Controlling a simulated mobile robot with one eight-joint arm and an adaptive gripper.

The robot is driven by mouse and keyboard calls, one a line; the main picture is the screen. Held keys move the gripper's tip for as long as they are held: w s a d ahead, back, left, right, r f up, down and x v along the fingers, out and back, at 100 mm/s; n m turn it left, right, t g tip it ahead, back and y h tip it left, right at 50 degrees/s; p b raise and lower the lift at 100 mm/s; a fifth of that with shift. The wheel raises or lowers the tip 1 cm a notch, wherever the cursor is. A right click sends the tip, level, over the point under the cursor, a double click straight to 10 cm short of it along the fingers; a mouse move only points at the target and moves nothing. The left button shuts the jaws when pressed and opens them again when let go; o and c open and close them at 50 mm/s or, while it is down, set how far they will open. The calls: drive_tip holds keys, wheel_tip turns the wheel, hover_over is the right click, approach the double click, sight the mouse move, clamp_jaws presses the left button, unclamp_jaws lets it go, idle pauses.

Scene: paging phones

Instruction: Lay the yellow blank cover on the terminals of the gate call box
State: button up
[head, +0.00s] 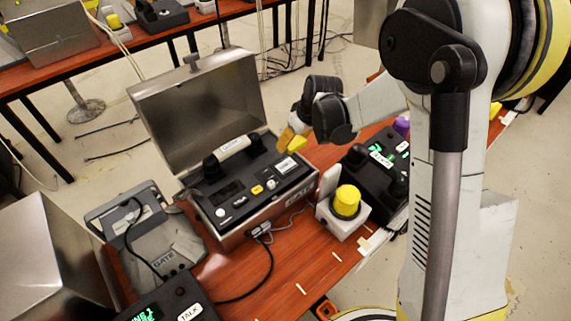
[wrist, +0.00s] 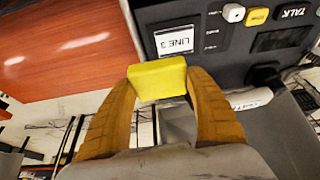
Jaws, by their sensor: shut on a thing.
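The yellow blank cover (wrist: 157,80) is a small yellow block held between the two orange fingers of my gripper (wrist: 158,92). In the head view the cover (head: 297,144) shows at the tips of my gripper (head: 289,139), above the right end of the gate call box. The gate call box (head: 222,222) is a grey metal case with its lid open and a black panel with a handset, small buttons and a white label. In the wrist view the box's panel (wrist: 205,68) with its LINE 3 label lies beyond the cover. I cannot make out the terminals.
A white box with a yellow dome button (head: 347,201) stands right of the gate box, with a black phone unit (head: 378,178) behind it. Cables (head: 263,275) cross the wooden table (head: 318,262).

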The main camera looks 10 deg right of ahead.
sight(284, 164)
drive_tip(key=shift+s+a+f+b, duration=0.45)
drive_tip(key=shift+s+a+f, duration=0.6)
drive_tip(key=shift+s+a, duration=0.15)
drive_tip(key=shift+f+b, duration=1)
drive_tip(key=shift+f, duration=1)
drive_tip(key=shift+f, duration=0.1)
drive_tip(key=o, duration=1.2)
drive_tip(key=shift+c, duration=0.2)
